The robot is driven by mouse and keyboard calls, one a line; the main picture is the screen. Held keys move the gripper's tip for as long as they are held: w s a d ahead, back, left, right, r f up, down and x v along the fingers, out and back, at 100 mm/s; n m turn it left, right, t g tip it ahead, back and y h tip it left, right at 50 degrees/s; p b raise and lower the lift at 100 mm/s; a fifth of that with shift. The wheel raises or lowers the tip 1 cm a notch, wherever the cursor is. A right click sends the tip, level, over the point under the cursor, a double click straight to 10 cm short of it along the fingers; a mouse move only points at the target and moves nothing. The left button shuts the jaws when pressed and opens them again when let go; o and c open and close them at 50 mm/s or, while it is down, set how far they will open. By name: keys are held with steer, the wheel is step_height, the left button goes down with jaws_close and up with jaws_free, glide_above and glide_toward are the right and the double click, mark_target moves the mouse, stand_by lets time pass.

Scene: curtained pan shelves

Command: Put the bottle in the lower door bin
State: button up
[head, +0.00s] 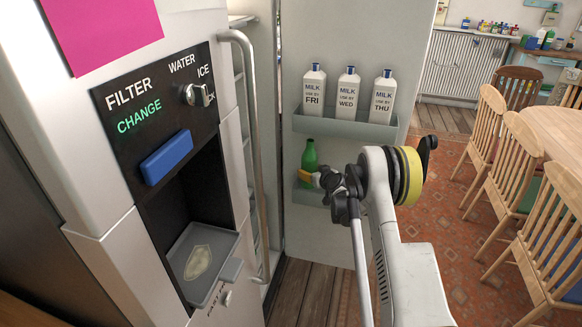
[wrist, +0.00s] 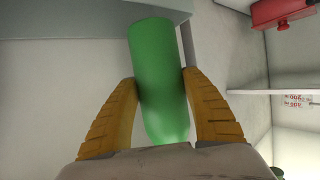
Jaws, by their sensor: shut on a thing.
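The green bottle (head: 309,155) is upright at the open fridge door, just above or in the lower door bin (head: 308,197); I cannot tell whether it rests on the bin floor. My gripper (head: 319,179) is shut on the bottle from the right, its yellow fingers partly covering the bottle's lower part. In the wrist view the bottle (wrist: 158,65) lies between the two yellow fingers (wrist: 159,84), which touch its sides. The lower bin's right part is hidden behind my gripper and arm.
The upper door bin (head: 345,127) above holds three milk cartons (head: 347,95). The fridge body with a dispenser tray (head: 203,262) and a long handle (head: 258,160) stands at left. Wooden chairs (head: 515,165) and a table (head: 552,128) are at right.

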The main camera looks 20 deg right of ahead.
steer(key=s+d+f+h, duration=0.1)
steer(key=d, duration=0.5)
steer(key=shift+f+m, duration=0.35)
steer(key=shift+m, duration=0.05)
steer(key=shift+s+f+b, duration=0.15)
steer(key=shift+s+b, duration=0.05)
steer(key=shift+b, duration=0.35)
steer(key=shift+f+b, duration=0.6)
steer(key=shift+f, duration=1.75)
steer(key=shift+f, duration=0.1)
steer(key=shift+f, duration=0.65)
steer(key=shift+a+f, duration=0.1)
steer(key=shift+f, duration=0.05)
